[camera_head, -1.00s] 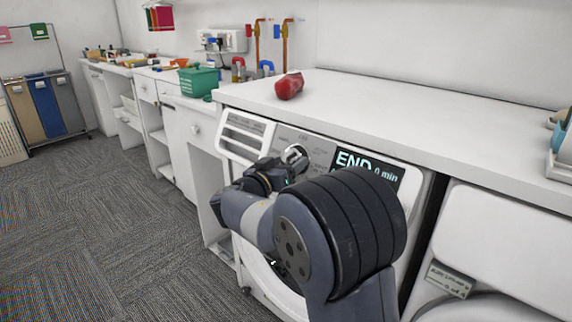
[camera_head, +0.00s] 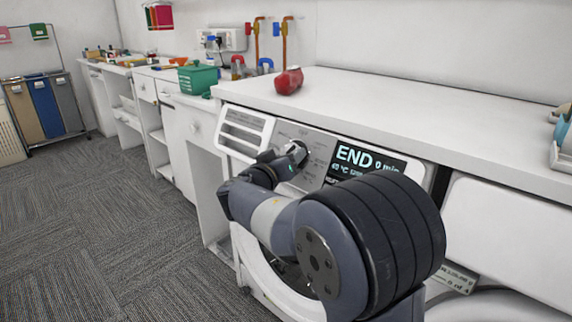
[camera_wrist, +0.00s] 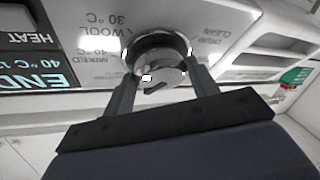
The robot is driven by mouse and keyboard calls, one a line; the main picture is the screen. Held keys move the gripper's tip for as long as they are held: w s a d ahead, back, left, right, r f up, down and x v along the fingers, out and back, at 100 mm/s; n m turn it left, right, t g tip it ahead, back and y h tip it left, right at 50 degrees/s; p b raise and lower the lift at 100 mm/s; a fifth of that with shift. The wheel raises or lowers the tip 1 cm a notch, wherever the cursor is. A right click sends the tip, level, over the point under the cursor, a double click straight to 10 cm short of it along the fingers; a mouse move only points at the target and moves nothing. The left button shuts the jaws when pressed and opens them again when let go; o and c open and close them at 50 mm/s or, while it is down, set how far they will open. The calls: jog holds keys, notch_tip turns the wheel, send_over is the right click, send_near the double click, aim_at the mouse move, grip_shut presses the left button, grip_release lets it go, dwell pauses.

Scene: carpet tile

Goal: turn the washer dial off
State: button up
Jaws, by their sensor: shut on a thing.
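The washer (camera_head: 262,252) is a white front-loader under the counter with a grey control panel. Its round metallic dial (camera_head: 297,151) sits left of the display (camera_head: 362,160), which reads "END 0 min". The wrist view shows the dial (camera_wrist: 155,50) upside down, with "WOOL 30 °C", "MIXED 40 °C" and "DRUM CLEAN" printed around it. My gripper (camera_wrist: 157,62) is shut on the dial, one finger on each side. In the head view my gripper (camera_head: 289,160) reaches the dial, and my arm hides part of the door. The dial's exact pointer setting is unclear.
A green basket (camera_head: 197,79) stands farther left. A second white machine (camera_head: 510,225) is at right. Carpeted floor (camera_head: 110,230) is clear at left.

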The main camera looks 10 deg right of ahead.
jog(key=shift+s+d+r+n+y+p, duration=0.1)
jog(key=shift+n+y+p, duration=0.1)
jog(key=shift+n+y, duration=0.75)
jog(key=shift+w+d+r+n+y+p, duration=0.15)
jog(key=shift+n+y, duration=0.15)
jog(key=shift+n, duration=1.2)
jog(key=shift+s+r+n+y+p, duration=0.1)
jog(key=shift+s+n+y+p, duration=0.1)
jog(key=shift+n+y, duration=0.75)
jog(key=shift+f+n, duration=0.1)
jog(key=shift+n, duration=0.3)
jog(key=shift+h, duration=0.3)
jog(key=o, duration=1)
jog(key=v, duration=1)
jog(key=shift+s+a+r, duration=0.15)
jog(key=shift+s+r, duration=0.05)
jog(key=shift+s, duration=0.15)
